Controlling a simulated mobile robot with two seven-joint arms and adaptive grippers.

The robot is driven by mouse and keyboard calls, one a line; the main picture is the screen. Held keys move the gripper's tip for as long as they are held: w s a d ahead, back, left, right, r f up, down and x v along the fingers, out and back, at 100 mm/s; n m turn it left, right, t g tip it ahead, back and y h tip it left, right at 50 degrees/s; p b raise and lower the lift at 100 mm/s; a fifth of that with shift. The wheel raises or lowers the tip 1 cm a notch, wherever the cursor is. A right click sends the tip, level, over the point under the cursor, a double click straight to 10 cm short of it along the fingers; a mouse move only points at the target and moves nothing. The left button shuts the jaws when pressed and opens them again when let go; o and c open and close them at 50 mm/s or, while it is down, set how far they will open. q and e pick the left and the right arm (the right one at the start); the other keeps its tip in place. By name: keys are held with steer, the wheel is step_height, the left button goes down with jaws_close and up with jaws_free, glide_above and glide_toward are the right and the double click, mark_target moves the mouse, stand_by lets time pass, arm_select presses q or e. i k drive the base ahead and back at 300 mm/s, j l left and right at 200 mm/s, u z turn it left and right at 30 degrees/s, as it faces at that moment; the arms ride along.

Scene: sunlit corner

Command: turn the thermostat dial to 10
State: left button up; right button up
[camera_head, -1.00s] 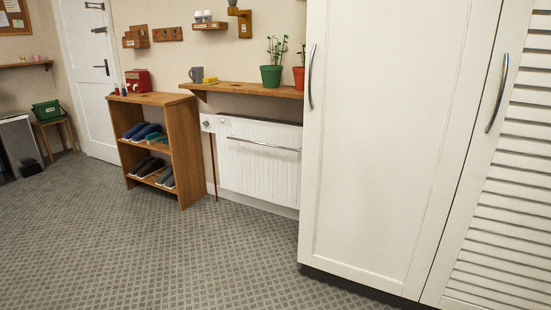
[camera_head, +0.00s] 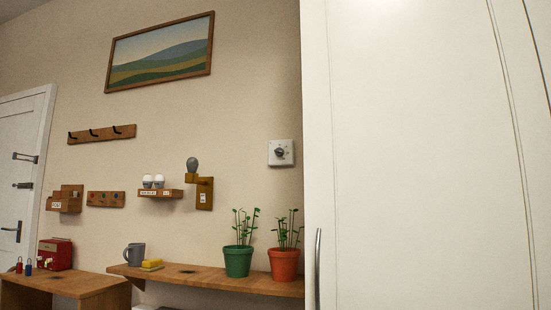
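A small white square wall unit with a dark round knob, which looks like the thermostat dial (camera_head: 281,152), is on the beige wall just left of the tall white cupboard. It sits above the two potted plants. Its markings and setting are too small to read. Neither of my grippers shows in the head view.
The white cupboard (camera_head: 420,150) fills the right side, with a vertical handle (camera_head: 318,265). Below the dial, a wooden shelf (camera_head: 205,278) holds a green pot (camera_head: 238,262), an orange pot (camera_head: 283,264), a grey mug (camera_head: 135,254) and a yellow sponge (camera_head: 152,264).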

mark_target(279, 152)
steer(key=i+j+z, duration=0.9)
steer(key=j+z, duration=0.4)
steer(key=j, duration=0.2)
steer(key=j+z, duration=0.35)
steer(key=j, duration=0.3)
